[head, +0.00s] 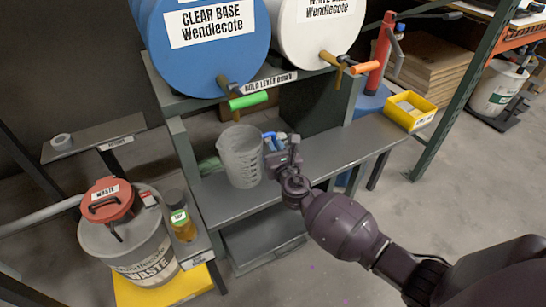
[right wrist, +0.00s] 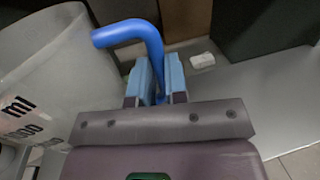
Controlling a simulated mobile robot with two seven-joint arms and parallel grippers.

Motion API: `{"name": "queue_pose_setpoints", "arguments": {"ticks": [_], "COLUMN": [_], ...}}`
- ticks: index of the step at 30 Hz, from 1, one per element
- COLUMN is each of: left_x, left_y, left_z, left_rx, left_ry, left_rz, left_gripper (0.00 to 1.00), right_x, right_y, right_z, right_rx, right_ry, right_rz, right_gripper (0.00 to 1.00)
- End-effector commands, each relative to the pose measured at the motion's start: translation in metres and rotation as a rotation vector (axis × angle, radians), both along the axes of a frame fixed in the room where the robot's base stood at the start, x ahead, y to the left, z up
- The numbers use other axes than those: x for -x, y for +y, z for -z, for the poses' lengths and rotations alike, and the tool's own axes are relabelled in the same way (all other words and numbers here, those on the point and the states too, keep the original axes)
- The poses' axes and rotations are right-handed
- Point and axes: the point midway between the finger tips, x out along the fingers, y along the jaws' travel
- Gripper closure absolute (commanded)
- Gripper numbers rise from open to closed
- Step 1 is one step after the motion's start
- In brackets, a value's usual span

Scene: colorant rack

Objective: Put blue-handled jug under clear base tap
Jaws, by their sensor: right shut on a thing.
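The clear jug (head: 240,157) with measuring marks is upright at the grey bench, below the clear base tap (head: 228,84) with its green lever (head: 248,101). I cannot tell whether its base touches the bench. My right gripper (head: 280,150) is shut on its blue handle, on the jug's right side. In the right wrist view the blue handle (right wrist: 130,32) runs down between the blue finger pads of the gripper (right wrist: 158,82), with the jug wall (right wrist: 45,70) at left. The jug's mouth lies a little below and around the lever's line. My left gripper is out of view.
The blue clear base drum (head: 215,60) and a white drum (head: 310,40) with an orange-levered tap (head: 362,68) sit above. A yellow tray (head: 408,108) stands at right. A waste bucket (head: 145,240) and an amber bottle (head: 181,225) are at left.

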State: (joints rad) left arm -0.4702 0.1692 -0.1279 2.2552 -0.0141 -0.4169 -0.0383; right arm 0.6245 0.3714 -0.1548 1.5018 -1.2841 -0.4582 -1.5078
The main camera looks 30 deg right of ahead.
Motion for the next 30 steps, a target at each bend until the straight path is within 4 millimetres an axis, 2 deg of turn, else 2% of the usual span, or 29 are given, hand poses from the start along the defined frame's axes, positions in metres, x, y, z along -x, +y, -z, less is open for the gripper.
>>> {"name": "queue_pose_setpoints", "arguments": {"ticks": [1,6,12,19,20,24,25,30], "left_x": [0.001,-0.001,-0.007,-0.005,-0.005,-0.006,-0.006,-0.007], "left_y": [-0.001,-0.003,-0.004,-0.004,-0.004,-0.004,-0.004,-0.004], "left_z": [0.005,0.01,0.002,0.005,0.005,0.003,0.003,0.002], "left_rx": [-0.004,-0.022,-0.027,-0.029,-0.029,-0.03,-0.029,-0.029], "left_ry": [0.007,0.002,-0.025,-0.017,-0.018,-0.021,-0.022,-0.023], "left_rz": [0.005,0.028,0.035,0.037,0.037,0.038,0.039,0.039], "left_gripper": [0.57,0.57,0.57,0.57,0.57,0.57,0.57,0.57], "right_x": [0.002,0.003,0.001,0.001,0.001,0.001,0.001,0.001], "right_y": [0.0,0.0,0.0,0.0,0.0,0.0,0.0,0.0], "right_z": [0.014,0.038,0.033,0.037,0.037,0.035,0.035,0.035], "right_rx": [-0.001,0.0,0.001,0.0,0.001,0.001,0.001,0.001], "right_ry": [0.01,0.014,0.003,0.004,0.004,0.003,0.003,0.003], "right_rz": [0.0,0.0,0.0,0.0,0.0,0.0,0.0,0.0], "right_gripper": [1.0,1.0,1.0,1.0,0.85,0.63,0.61,0.61]}}
